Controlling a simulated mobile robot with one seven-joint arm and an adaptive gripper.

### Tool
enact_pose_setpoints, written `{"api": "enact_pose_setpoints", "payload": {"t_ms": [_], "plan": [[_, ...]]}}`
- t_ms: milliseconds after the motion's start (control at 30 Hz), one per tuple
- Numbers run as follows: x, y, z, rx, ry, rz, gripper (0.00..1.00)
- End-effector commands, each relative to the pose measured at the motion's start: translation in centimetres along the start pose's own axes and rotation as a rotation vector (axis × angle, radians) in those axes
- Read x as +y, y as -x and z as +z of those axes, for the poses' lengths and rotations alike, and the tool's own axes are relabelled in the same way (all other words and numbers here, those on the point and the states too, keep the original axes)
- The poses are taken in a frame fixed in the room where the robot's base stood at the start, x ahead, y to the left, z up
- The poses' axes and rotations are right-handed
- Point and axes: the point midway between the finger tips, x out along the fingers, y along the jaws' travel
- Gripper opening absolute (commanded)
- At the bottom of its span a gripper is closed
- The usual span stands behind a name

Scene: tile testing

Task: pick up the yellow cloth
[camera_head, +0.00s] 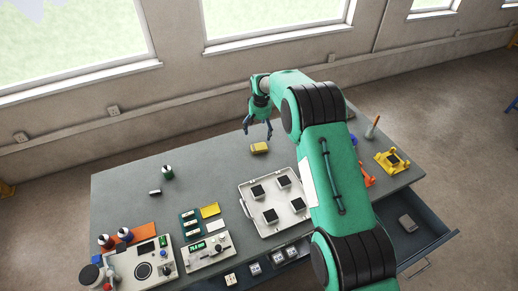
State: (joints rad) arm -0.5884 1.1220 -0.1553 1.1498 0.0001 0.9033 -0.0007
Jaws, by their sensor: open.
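A small yellow block-like item (259,148), which looks like a folded cloth, lies on the grey table (125,195) near its back edge. My gripper (258,130) is open and empty, fingers pointing down, just above and behind the yellow item in the picture. I cannot tell the exact height of the gap. A second, flat yellow piece (210,210) lies farther forward, beside small dark-green modules. My arm hides part of the table to the right of the yellow item.
A white tray (246,209) with several dark square tiles stands in front of the yellow item. Instruments (208,251) line the front left. A yellow holder (391,161) sits at right, above an open drawer (412,240).

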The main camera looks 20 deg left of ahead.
Motion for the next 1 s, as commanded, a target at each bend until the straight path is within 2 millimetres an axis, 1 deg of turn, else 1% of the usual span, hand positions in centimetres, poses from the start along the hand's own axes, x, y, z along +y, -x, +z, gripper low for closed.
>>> {"api": "enact_pose_setpoints", "payload": {"t_ms": [33,300,500,700,1000], "plan": [[0.0,-0.8,0.1,-0.003,0.0,0.0,0.89],[0.0,-4.4,0.1,-0.002,0.0,0.0,0.89],[0.0,-6.5,0.1,-0.002,0.0,0.0,0.89],[0.0,-7.2,0.0,0.0,0.0,0.0,0.89],[0.0,-7.2,0.1,-0.001,0.0,0.0,0.89]]}}
